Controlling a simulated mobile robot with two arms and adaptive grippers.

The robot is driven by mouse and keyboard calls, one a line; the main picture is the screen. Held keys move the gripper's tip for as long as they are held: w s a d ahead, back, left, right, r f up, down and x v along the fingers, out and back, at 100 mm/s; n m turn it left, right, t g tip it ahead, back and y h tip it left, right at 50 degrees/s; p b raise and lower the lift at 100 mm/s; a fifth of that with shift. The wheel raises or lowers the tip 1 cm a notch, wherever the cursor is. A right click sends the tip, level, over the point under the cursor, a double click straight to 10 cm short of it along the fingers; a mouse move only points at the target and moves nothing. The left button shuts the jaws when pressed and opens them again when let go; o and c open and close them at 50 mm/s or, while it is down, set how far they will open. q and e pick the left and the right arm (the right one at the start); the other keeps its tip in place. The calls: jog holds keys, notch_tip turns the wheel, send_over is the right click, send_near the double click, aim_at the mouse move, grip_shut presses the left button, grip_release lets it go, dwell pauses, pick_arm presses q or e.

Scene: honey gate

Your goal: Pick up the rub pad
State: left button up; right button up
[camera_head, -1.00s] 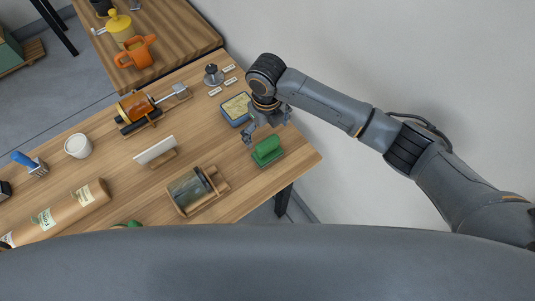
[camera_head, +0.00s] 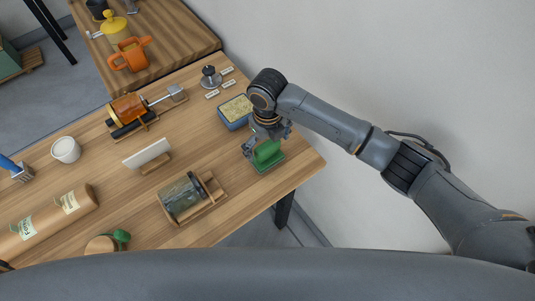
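The rub pad appears to be the green block (camera_head: 267,152) on a flat green base near the table's right corner. My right gripper (camera_head: 266,143) is over it, pointing down. Its fingers are spread apart, one to the left of the block and one at its upper right. The gripper covers the block's far top part. I cannot tell whether the fingers touch it. My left gripper is not in view.
A blue tray (camera_head: 235,111) with a yellowish filling stands just behind my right gripper. A glass jar (camera_head: 182,195) lies on a wooden holder to the left. A white card (camera_head: 147,154) stands further left. The wall is close on the right.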

jog(key=c, duration=1.1)
jog(key=shift+r, duration=0.25)
jog(key=r, duration=0.1)
jog(key=r+b, duration=0.1)
jog(key=r, duration=0.1)
jog(key=shift+a+r, duration=0.15)
jog(key=shift+a, duration=0.25)
jog(key=a+r+b, duration=0.4)
jog(key=a+r, duration=0.5)
jog(key=a, duration=0.4)
jog(key=shift+r, duration=0.15)
